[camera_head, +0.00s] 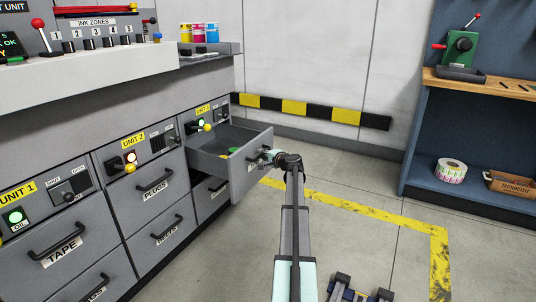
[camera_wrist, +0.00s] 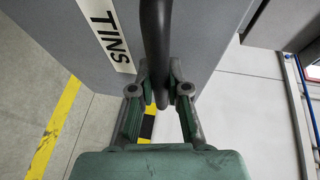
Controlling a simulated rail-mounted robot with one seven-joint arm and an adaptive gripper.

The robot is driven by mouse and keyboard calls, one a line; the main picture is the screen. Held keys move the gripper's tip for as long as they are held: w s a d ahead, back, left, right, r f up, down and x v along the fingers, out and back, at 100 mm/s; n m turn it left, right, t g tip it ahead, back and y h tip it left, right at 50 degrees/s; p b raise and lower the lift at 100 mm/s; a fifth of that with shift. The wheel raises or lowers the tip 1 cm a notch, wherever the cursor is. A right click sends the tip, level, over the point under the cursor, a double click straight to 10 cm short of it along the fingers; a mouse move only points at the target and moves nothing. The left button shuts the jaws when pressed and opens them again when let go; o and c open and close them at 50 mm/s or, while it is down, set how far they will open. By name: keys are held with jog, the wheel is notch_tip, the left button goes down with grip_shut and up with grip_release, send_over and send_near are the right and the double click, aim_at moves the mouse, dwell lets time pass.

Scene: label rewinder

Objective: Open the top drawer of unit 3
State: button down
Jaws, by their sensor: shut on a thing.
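The top drawer (camera_head: 251,180) of unit 3 stands pulled out from its cabinet, and its inside shows, with a green thing (camera_head: 233,150) in it. In the wrist view its grey front (camera_wrist: 75,30) carries a "TINS" label (camera_wrist: 108,38). The dark bar handle (camera_wrist: 157,35) runs between the fingers of my gripper (camera_wrist: 161,88), which is shut on it. In the head view my gripper (camera_head: 268,156) is at the drawer's front, and my arm hides part of that front and the handle.
The unit 3 lower drawer (camera_head: 211,203) and the unit 2 drawers, such as PLUGS (camera_head: 151,185), are shut. A blue workbench (camera_head: 425,145) stands at the right. The floor (camera_head: 350,185) between is clear, with yellow marking lines (camera_head: 390,215).

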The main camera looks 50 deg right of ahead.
jog(key=c, duration=1.1)
grip_release()
jog(key=shift+c, duration=0.2)
jog(key=v, duration=1.2)
